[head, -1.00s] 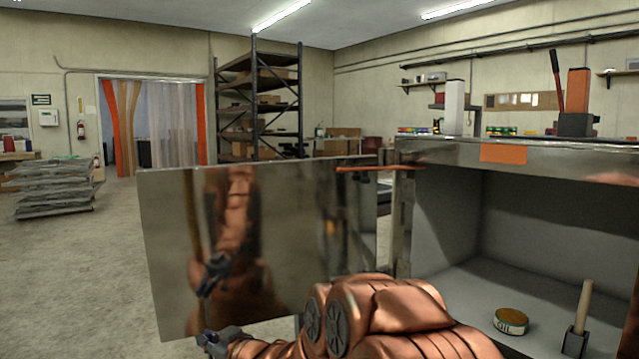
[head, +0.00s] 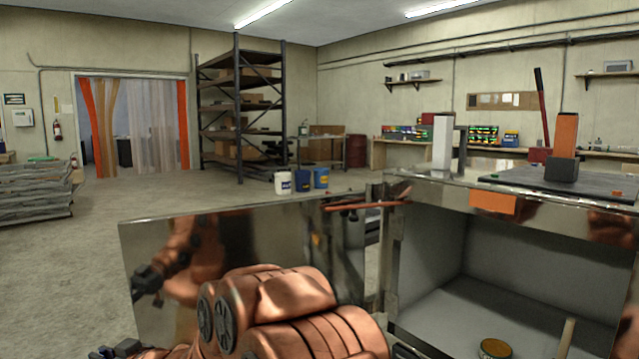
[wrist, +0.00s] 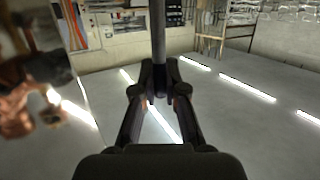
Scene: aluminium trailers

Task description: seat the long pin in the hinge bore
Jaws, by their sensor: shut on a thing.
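My gripper (wrist: 158,88) is shut on a dark upright rod (wrist: 158,35), which looks like the long pin. The rod rises from between the fingertips to the top of the wrist view. In the head view only a dark part of my gripper (head: 122,348) shows at the bottom left, and the pin cannot be made out there. A shiny metal door panel (head: 140,245) stands swung out from the open metal box (head: 455,190). The hinge side, where panel and box meet (head: 375,195), is right of my arm. The bore itself cannot be made out.
A thin orange-red bar (head: 362,206) sticks out near the panel's upper right corner. A tin (head: 494,348) lies inside the box. A dark mat (head: 540,180) with upright blocks lies on the box top. Three buckets (head: 302,180) stand behind.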

